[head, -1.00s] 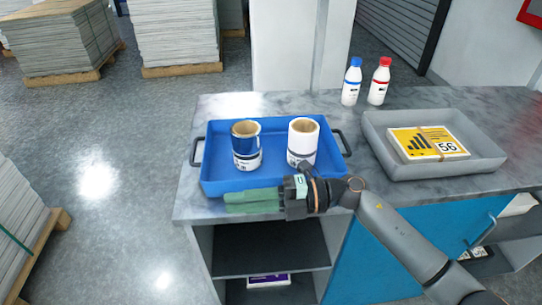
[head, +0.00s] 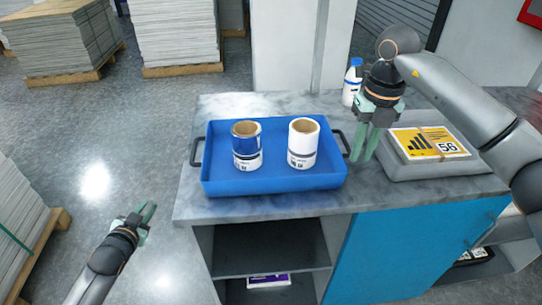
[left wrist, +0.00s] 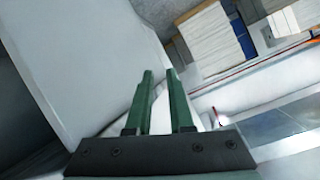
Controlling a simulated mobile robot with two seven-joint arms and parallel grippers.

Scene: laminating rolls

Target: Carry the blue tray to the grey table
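The blue tray (head: 272,183) lies on the grey table top (head: 235,208) and has a dark handle at each short end. Inside it stand a blue-and-white roll (head: 247,150) and a white roll (head: 303,148), both upright. My right gripper (head: 364,158) points down by the tray's right handle (head: 341,142), its green fingers slightly apart. Whether the handle is between them I cannot tell. My left gripper (head: 148,215) is left of the table, over the floor and away from the left handle (head: 196,152). Its fingers are apart and empty in the left wrist view (left wrist: 159,85).
A white bottle with a blue cap (head: 351,84) stands behind. Pallets of stacked sheets (head: 175,35) stand at the back and left.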

